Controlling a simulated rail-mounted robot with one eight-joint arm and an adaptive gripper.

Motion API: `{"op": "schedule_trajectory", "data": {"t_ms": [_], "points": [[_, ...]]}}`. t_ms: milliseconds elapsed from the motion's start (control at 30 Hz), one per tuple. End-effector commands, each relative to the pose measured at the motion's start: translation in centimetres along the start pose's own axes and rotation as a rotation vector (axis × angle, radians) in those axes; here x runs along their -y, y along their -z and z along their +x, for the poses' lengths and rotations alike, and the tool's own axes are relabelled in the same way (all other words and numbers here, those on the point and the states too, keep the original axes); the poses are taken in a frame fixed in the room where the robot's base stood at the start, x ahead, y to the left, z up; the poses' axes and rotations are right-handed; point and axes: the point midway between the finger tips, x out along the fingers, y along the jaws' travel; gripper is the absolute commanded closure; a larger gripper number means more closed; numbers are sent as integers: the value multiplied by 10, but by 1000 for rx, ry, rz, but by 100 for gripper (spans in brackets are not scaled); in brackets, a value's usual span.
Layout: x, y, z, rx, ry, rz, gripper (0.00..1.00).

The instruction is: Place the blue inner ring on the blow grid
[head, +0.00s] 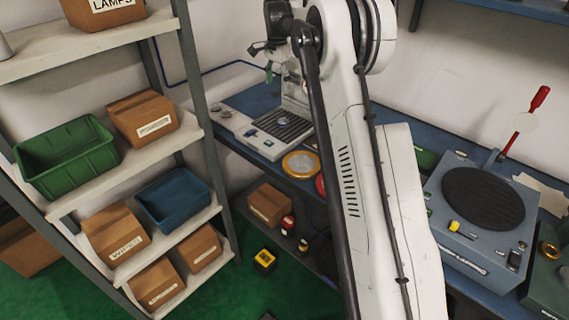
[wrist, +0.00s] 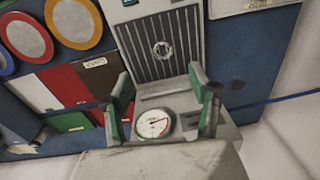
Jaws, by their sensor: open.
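The blow grid (head: 283,130) is a dark slatted panel on a pale unit on the blue bench. In the wrist view the blow grid (wrist: 143,33) fills the upper middle. A small metallic ring (wrist: 162,50) lies flat on its slats; its colour looks grey, and I cannot tell whether it is the blue inner ring. My gripper (head: 264,60) is above and behind the unit in the head view. In the wrist view my gripper (wrist: 162,98) has its green-padded fingers wide apart, with nothing between them. The ring is beyond the fingertips, apart from them.
A dial gauge (wrist: 153,124) sits on the unit near the grid. A yellow-rimmed round tray (head: 300,163) lies beside the unit. A blue machine with a dark disc (head: 483,197) stands on the right. Shelves with bins, including a green bin (head: 66,158), stand left.

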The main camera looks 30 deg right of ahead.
Motion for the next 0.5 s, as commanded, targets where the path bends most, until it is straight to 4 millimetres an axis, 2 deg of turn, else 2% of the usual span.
{"op": "schedule_trajectory", "data": {"t_ms": [33,200,500], "points": [[-5,-11,-16,-8,13,-32,43],[-24,-46,-58,-36,55,-148,43],[-73,-109,-118,-93,126,-350,43]]}}
